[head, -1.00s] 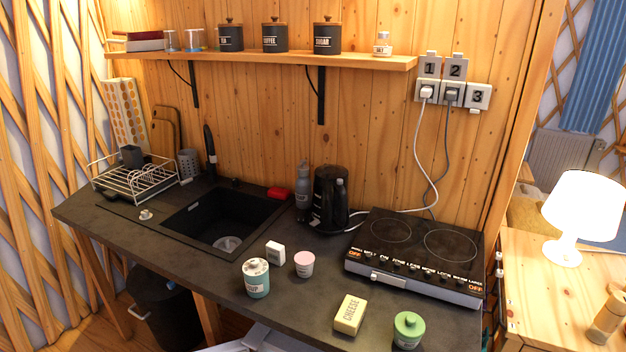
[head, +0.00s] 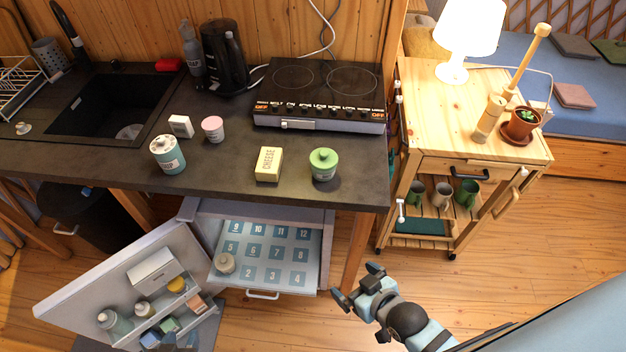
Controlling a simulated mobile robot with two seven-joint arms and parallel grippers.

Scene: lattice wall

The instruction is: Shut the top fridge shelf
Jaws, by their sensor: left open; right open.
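The fridge stands under the counter with its door (head: 125,285) swung open to the left. Its top shelf (head: 320,262) is pulled out; it has a numbered blue-and-white bottom and a light handle (head: 262,295) at the front. A small pale jar (head: 224,264) stands on the shelf at its left side. My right gripper (head: 357,284) is open and empty, just right of the shelf's front corner and apart from it. Lower shelves are hidden.
The door racks hold several jars and boxes, among them a grey-green bottle (head: 114,322). The counter (head: 230,180) overhangs the fridge. A wooden cart (head: 470,165) stands to the right. Bare floor (head: 340,325) lies in front of the shelf.

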